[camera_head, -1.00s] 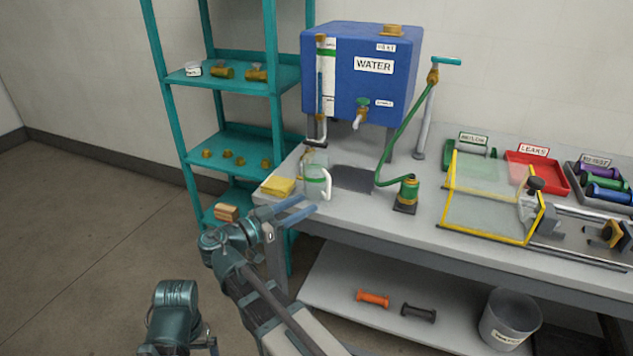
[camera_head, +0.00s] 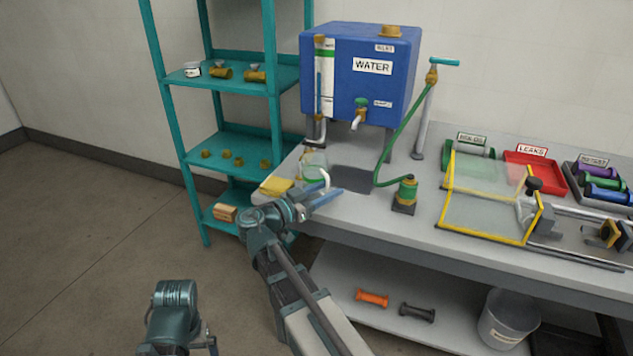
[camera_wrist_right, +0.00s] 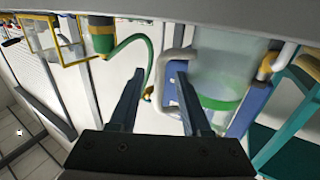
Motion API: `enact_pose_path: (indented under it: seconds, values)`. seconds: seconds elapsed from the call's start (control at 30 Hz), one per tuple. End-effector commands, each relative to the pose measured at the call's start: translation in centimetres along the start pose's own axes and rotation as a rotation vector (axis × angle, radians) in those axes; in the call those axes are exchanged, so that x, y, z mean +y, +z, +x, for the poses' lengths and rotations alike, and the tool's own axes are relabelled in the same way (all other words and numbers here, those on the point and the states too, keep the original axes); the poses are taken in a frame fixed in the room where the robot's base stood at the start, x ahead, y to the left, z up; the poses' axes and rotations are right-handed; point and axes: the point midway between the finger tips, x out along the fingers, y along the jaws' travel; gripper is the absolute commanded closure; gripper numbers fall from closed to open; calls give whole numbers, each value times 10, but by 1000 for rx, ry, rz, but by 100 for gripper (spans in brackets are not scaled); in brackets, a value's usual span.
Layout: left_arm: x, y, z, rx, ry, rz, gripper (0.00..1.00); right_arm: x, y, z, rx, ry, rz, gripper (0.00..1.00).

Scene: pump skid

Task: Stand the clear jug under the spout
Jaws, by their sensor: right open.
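The clear jug (camera_head: 313,160), with a green band and a white handle (camera_head: 325,179), stands upright on the bench's left end, left of the dark mat (camera_head: 352,179). The spout (camera_head: 357,121) sticks out of the blue water tank (camera_head: 340,72) above that mat. My right gripper (camera_head: 326,195) is open at the handle side of the jug. In the right wrist view, the handle (camera_wrist_right: 163,80) shows between the open fingertips, near one finger; I cannot tell whether they touch. The jug body (camera_wrist_right: 220,70) is beyond that finger. My left gripper is out of view.
A yellow cloth (camera_head: 276,186) lies left of the jug. A yellow-framed clear guard (camera_head: 485,210) is farther right. A teal shelf (camera_head: 228,143) stands to the left.

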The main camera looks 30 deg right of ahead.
Motion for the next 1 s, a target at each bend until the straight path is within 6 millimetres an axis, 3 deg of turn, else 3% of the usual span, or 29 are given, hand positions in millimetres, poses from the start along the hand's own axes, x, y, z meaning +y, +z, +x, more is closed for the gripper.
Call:
enact_pose_path:
  seconds: [0.2,0.5,1.0]
  values:
    - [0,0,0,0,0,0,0,0,0,0,0,-1,0,52]
    - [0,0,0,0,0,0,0,0,0,0,0,-1,0,100]
    - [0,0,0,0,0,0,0,0,0,0,0,-1,0,100]
